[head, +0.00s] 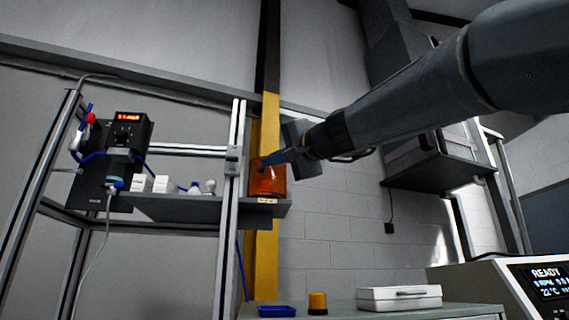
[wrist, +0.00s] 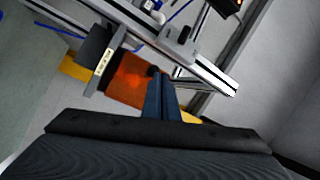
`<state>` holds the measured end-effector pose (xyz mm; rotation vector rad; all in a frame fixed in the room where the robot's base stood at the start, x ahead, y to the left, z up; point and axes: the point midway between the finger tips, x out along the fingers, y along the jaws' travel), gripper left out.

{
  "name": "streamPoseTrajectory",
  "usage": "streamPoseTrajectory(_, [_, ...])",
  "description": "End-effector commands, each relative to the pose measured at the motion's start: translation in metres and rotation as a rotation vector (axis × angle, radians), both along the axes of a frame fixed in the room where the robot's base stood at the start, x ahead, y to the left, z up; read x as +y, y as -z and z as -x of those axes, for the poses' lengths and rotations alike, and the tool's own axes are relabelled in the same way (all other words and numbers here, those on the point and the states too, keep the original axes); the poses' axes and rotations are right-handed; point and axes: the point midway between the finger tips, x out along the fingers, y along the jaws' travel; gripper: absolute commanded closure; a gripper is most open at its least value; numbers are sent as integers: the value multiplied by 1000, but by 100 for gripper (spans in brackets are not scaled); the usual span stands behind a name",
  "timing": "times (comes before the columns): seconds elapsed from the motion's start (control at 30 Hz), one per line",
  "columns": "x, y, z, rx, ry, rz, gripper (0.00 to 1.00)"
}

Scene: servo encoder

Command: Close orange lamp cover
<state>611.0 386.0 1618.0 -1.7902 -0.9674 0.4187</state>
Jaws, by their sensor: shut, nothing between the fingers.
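The orange lamp cover (head: 267,183) stands at the right end of a grey shelf, beside a metal upright post. It is translucent orange with a small dark knob near its top. My gripper (head: 264,166) is shut, with its blue fingertips at the upper part of the cover. In the wrist view the orange cover (wrist: 127,80) lies left of my blue fingers (wrist: 158,80), which are together and overlap its edge near the dark knob (wrist: 153,71). I cannot tell whether the fingers touch it. The cover's far side is hidden.
The shelf (head: 180,207) also carries small white boxes and bottles. A black device (head: 128,130) with a red display hangs at the left of the frame. Below are a blue tray (head: 277,311), an orange-capped item (head: 317,303) and a white case (head: 399,297). A wall-mounted unit (head: 440,165) stands at the right.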

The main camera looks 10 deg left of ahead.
Motion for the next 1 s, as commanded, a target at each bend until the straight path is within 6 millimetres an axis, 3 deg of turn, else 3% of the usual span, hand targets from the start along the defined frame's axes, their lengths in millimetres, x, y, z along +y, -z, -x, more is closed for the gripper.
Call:
streamPoseTrajectory(0.2, [23, 1, -1, 0, -3, 1, 100])
streamPoseTrajectory(0.4, [34, 0, -4, 0, -1, 0, 100])
streamPoseTrajectory(1.0, [39, 0, -6, 1, 0, 1, 100])
